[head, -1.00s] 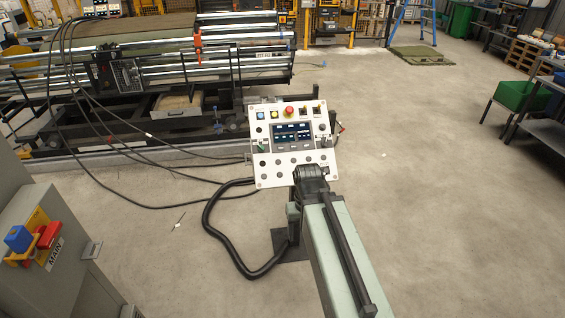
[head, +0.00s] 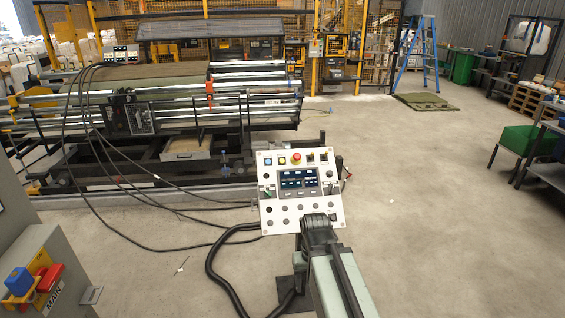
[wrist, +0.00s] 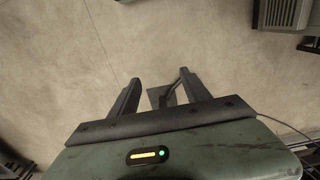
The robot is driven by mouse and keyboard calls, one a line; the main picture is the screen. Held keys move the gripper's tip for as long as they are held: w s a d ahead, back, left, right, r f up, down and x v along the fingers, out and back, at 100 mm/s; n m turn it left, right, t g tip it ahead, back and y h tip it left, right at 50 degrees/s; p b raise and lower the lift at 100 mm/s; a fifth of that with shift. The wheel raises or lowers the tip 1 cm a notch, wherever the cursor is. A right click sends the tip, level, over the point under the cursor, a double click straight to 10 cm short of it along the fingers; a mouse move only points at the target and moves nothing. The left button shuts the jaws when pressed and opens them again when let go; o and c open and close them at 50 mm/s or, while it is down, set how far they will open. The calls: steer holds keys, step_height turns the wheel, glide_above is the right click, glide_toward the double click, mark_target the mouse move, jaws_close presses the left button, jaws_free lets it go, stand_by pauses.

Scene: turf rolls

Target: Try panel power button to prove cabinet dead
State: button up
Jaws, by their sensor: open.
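The white control panel (head: 293,207) stands tilted in the middle of the head view. The display (head: 297,178) shows light marks on dark blue. The grey cabinet (head: 75,290) marked MAIN is at lower left, with a red handle (head: 49,278) on yellow and a blue block (head: 19,281) beside it. My gripper (wrist: 158,77) is open and empty above the floor in the wrist view. My arm covers the panel's lower edge; my fingers are hidden in the head view.
A roller machine (head: 180,100) with black cables stands behind the panel. A thick black hose (head: 213,262) curves on the floor left of my arm. A green bin (head: 517,139) and benches stand at right. The floor (head: 430,220) right of the panel is clear.

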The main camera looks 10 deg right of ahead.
jaws_close()
stand_by(1.5)
